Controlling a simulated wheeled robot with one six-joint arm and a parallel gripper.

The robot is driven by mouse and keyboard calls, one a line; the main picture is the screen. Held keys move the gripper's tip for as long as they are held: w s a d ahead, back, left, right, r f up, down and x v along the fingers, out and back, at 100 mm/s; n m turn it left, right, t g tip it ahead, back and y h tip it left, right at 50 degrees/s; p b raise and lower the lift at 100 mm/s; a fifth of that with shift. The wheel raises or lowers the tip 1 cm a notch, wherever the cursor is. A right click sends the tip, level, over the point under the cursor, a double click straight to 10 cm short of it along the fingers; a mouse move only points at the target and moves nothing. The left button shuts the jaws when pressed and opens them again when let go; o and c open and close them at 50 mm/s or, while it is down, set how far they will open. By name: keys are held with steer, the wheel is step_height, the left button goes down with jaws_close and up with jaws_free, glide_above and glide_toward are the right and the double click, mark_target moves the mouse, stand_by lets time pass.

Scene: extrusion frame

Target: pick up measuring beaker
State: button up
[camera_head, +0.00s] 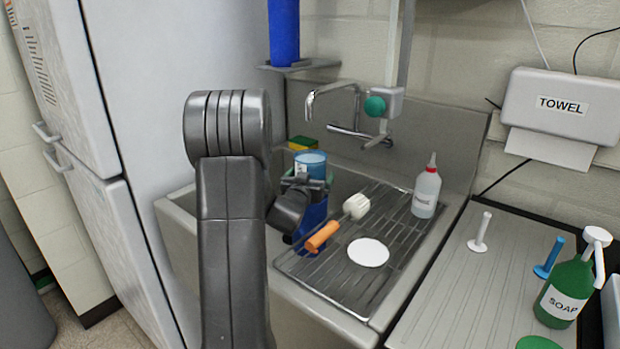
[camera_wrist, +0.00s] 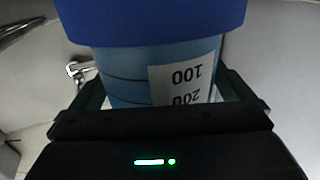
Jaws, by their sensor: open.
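The measuring beaker (camera_head: 310,160) is light blue with a white label and stands upright at the left part of the sink. In the wrist view the beaker (camera_wrist: 125,75) fills the middle, its label reading 100 and 200 upside down. My gripper (camera_head: 308,181) is open, with its dark jaws on either side of the beaker. The wrist view also shows the jaws of my gripper (camera_wrist: 163,92) flanking it. I cannot tell whether they touch it. A darker blue part (camera_head: 313,218) shows below my gripper; I cannot tell if it is the beaker's base.
A sponge (camera_head: 302,143) and the tap (camera_head: 345,130) are behind the beaker. A tall grey cabinet (camera_head: 150,120) stands left.

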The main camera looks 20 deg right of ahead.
steer(key=c, duration=1.2)
steer(key=shift+r, duration=0.15)
steer(key=shift+d+r+p, duration=0.1)
steer(key=shift+r+p, duration=0.4)
steer(key=shift+r, duration=4.35)
steer(key=shift+r, duration=0.1)
